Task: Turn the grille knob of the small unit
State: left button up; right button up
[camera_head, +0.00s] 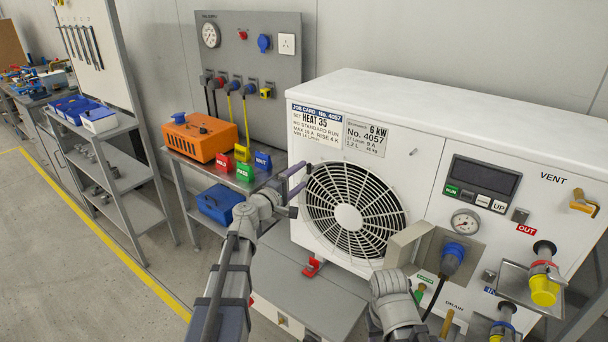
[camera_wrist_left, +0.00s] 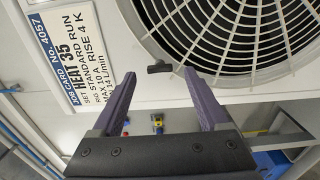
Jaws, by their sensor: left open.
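The small unit (camera_head: 335,100) is a white box with a round black-bladed fan grille (camera_head: 350,212) on its front, which also fills the top right of the left wrist view (camera_wrist_left: 235,30). The grille knob (camera_wrist_left: 159,67) is a small dark bar on the white front beside the grille, lying roughly crosswise in the left wrist view. My left gripper (camera_wrist_left: 160,76) is open, its purple fingers on either side of the knob in that view, with no visible grip on it. In the head view my left gripper (camera_head: 301,178) is at the grille's upper left edge. My right gripper's fingers do not show.
An orange box (camera_head: 198,137) and several coloured tags stand on a shelf left of the unit. A gauge (camera_head: 465,222), a display (camera_head: 482,180) and hose fittings (camera_head: 543,290) sit on the unit's right side. The floor at left is clear.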

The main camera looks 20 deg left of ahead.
pick_arm(q)
jog(key=v, duration=0.5)
jog(key=shift+d, duration=0.1)
jog(key=s+d+f+m+g+h+p, duration=0.1)
jog(key=s+d+f+m+g, duration=0.3)
jog(key=d, duration=0.3)
jog(key=s+d+f+m+g+p, duration=0.1)
jog(key=s+d+f+m+g, duration=0.25)
jog(key=d, duration=0.35)
jog(key=s+d+f+m+g+h, duration=0.1)
jog(key=s+d+f+m+g, duration=0.3)
jog(key=d, duration=0.4)
jog(key=s+a+f+m+g+y+p, duration=0.1)
jog(key=s+f+m+g+y, duration=0.2)
jog(key=s, duration=0.5)
jog(key=s+a+f+m+g+y+p, duration=0.1)
jog(key=s+a+f+m+g+y, duration=0.1)
jog(key=s+y, duration=0.4)
jog(key=shift+s+f+m+g+y, duration=0.3)
jog(key=shift+s+f+m+g, duration=0.35)
jog(key=shift+s, duration=0.55)
